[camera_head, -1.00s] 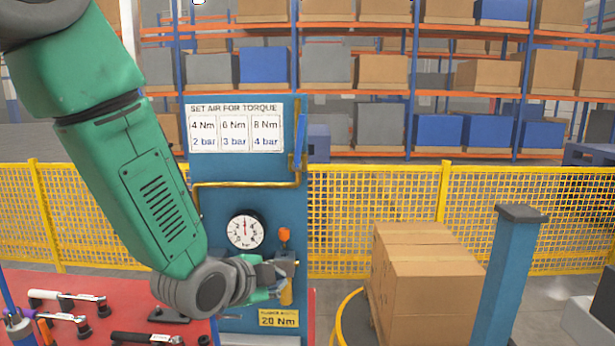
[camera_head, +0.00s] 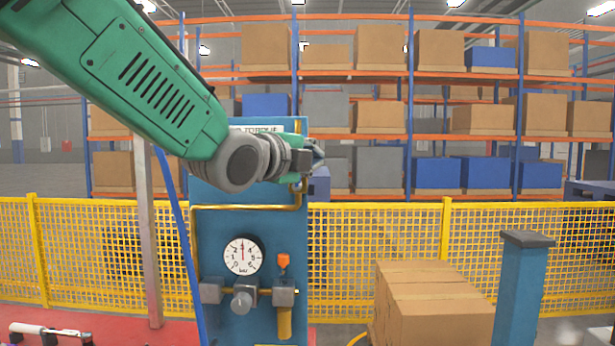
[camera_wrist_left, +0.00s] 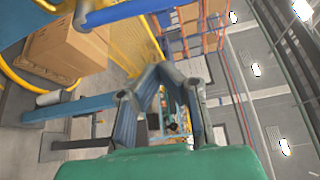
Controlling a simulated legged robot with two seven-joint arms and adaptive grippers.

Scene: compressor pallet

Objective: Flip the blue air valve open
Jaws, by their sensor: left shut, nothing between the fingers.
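The blue panel (camera_head: 240,222) stands in the middle of the head view with a brass pipe (camera_head: 245,207) running up its right side. The blue valve handle is hidden behind my left gripper (camera_head: 316,154); only the brass fitting (camera_head: 299,187) below it shows. My left gripper is shut and empty, level with the panel's top right edge, its tips pointing right. I cannot tell whether it touches the handle. Its fingers (camera_wrist_left: 162,95) also show in the left wrist view. My right gripper is out of view.
A pressure gauge (camera_head: 242,256) and an orange knob (camera_head: 283,262) sit lower on the panel. Brown cartons (camera_head: 432,300) and a blue post (camera_head: 524,285) stand at the right. A yellow mesh fence (camera_head: 390,235) runs behind. A red table (camera_head: 120,334) is at the lower left.

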